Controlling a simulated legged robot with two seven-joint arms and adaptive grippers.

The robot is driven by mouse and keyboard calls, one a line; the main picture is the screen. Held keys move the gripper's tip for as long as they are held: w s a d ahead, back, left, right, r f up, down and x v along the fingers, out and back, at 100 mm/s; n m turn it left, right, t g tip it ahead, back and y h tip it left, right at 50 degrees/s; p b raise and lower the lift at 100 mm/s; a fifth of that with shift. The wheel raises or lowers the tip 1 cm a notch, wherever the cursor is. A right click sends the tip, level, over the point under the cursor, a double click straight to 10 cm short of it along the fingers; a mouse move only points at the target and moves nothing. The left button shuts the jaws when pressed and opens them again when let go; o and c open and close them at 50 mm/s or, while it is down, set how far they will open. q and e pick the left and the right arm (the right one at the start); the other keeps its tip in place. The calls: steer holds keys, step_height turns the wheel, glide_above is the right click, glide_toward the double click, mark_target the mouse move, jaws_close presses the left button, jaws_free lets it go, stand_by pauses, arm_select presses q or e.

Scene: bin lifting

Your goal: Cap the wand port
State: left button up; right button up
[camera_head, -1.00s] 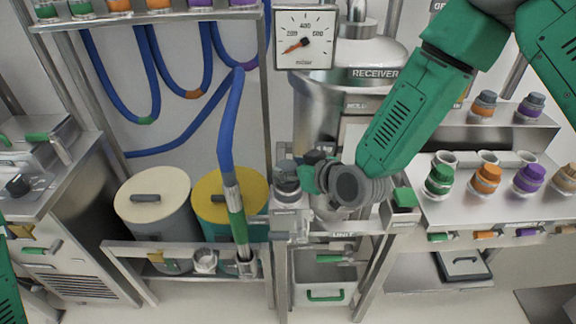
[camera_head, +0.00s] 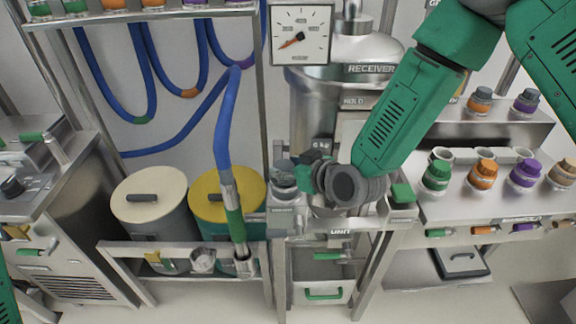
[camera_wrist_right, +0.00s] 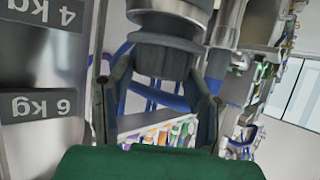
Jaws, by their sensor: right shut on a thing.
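A dark grey cap (camera_head: 283,168) sits at the top of a metal port fitting (camera_head: 284,200) left of the receiver (camera_head: 322,112). My right gripper (camera_head: 303,174) reaches in from the right with its fingers on the cap. In the right wrist view the fingers (camera_wrist_right: 163,66) close on both sides of the grey cap (camera_wrist_right: 165,48). The cap looks upright over the fitting; I cannot tell if it is fully seated. The wand (camera_head: 234,218), with a green grip and blue hose, stands in a holder to the left. My left gripper is out of view.
A dial gauge (camera_head: 301,35) hangs above. A shelf (camera_head: 480,205) with green, orange and purple capped ports is at the right. Two lidded drums, one cream (camera_head: 150,195) and one yellow (camera_head: 227,193), stand behind the left rail (camera_head: 180,247). A drawer (camera_head: 322,275) is below the receiver.

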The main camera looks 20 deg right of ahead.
steer(key=shift+s+f+b, duration=0.3)
steer(key=shift+f+b, duration=0.15)
steer(key=shift+f, duration=0.2)
steer(key=shift+w+f, duration=0.1)
steer(key=shift+w, duration=0.05)
jaws_close()
steer(key=o, duration=1.5)
jaws_free()
steer(key=shift+w+a, duration=0.1)
steer(key=shift+w, duration=0.15)
